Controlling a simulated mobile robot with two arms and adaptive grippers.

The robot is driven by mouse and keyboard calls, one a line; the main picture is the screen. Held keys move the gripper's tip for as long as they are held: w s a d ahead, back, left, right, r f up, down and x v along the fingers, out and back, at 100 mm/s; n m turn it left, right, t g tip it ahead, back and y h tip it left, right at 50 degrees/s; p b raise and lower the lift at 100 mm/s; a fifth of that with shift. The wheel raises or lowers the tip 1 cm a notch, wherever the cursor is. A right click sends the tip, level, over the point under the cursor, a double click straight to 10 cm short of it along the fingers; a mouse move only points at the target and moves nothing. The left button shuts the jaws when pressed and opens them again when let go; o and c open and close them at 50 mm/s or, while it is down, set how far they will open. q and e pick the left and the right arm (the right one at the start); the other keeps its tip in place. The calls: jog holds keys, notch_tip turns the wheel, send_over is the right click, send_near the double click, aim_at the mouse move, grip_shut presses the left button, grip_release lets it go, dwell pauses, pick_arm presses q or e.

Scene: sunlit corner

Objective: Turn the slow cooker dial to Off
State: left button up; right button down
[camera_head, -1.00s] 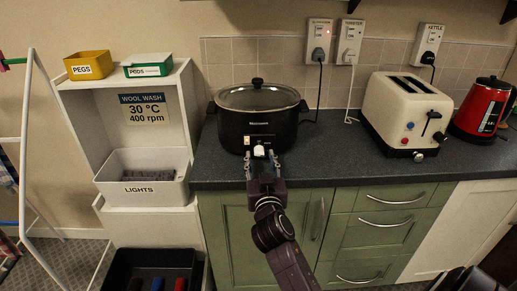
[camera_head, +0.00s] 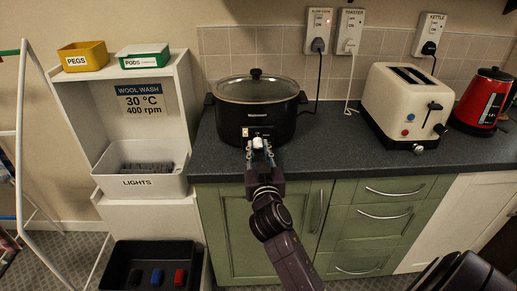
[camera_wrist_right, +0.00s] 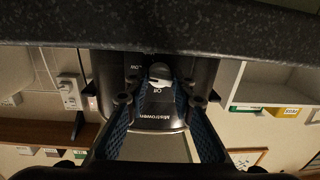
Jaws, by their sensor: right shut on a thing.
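The black slow cooker (camera_head: 281,119) stands on the dark counter with its glass lid on. Its pale dial (camera_head: 257,142) is low on the front and partly hidden by my fingers. My right gripper (camera_head: 260,150) reaches it from the front and is shut on it. The wrist view, upside down, shows the dial (camera_wrist_right: 160,72) between the two blue-padded fingertips of the right gripper (camera_wrist_right: 160,82). "Off" is printed beside the dial and "Low" to its left in that view. I cannot tell exactly where the dial points. My left gripper is not in view.
A cream toaster (camera_head: 408,106) and a red kettle (camera_head: 485,101) stand to the right on the counter (camera_head: 335,150). Cords run up to wall sockets. A white shelf unit with a "LIGHTS" bin (camera_head: 140,184) is at left. Green cabinets (camera_head: 235,225) are below.

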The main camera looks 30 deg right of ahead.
jog(key=shift+r+n+p, duration=0.2)
jog(key=shift+n+p, duration=0.5)
jog(key=shift+n, duration=0.2)
jog(key=n+p, duration=0.2)
jog(key=n, duration=0.1)
jog(key=shift+n, duration=0.3)
jog(key=n+p, duration=0.1)
jog(key=n, duration=0.2)
jog(key=shift+r+n+p, duration=0.1)
jog(key=shift+n+p, duration=0.2)
jog(key=shift+p, duration=0.1)
jog(key=n+p, duration=0.1)
jog(key=n, duration=0.1)
jog(key=n+p, duration=0.1)
jog(key=n, duration=0.2)
jog(key=shift+w+g+h, duration=0.1)
jog(key=shift+g+h, duration=0.2)
jog(key=shift+g, duration=0.1)
jog(key=n+p, duration=0.2)
jog(key=n, duration=0.2)
jog(key=shift+n, duration=0.4)
jog(key=shift+w, duration=0.1)
jog(key=c, duration=1.8)
grip_release()
jog(key=shift+o, duration=0.6)
jog(key=shift+f, duration=0.2)
